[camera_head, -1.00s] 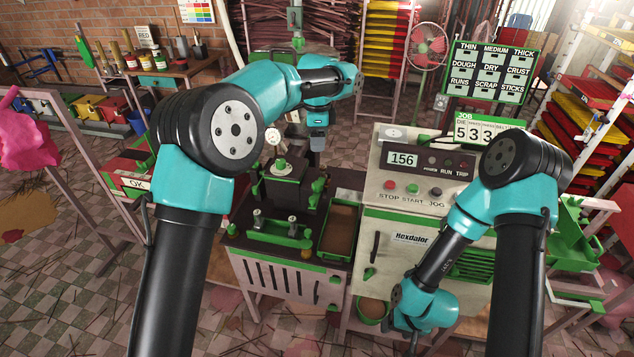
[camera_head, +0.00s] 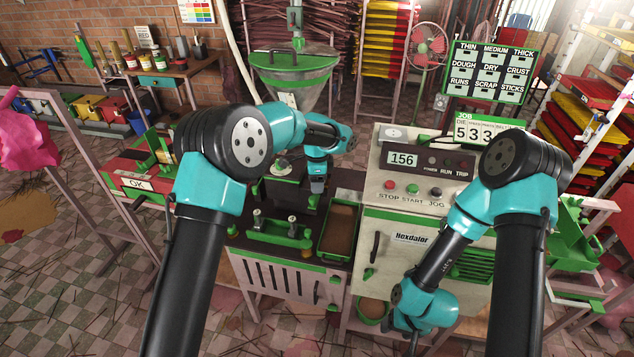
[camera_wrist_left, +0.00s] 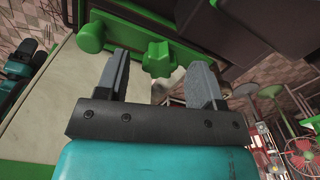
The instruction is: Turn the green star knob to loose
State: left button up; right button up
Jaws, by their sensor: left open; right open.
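A green lobed star knob (camera_wrist_left: 158,58) shows in the left wrist view, just beyond and between the fingertips of my left gripper (camera_wrist_left: 159,75). The fingers are open and stand apart on either side of it; I see no clear contact. In the head view my left gripper (camera_head: 317,185) points down beside the dark extruder block (camera_head: 283,192), and the arm and wrist hide the star knob there. My right gripper (camera_head: 413,344) hangs low in front of the machine, mostly hidden by its own wrist.
Another green knob (camera_wrist_left: 92,38) sits to the left in the wrist view. In the head view, a hopper (camera_head: 293,75) stands behind the extruder. A green-rimmed tray (camera_head: 323,248) and the control cabinet (camera_head: 411,185) stand to the right of the block.

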pick_arm(q)
jog(key=shift+f, duration=0.4)
jog(key=shift+c, duration=0.2)
jog(key=c, duration=0.9)
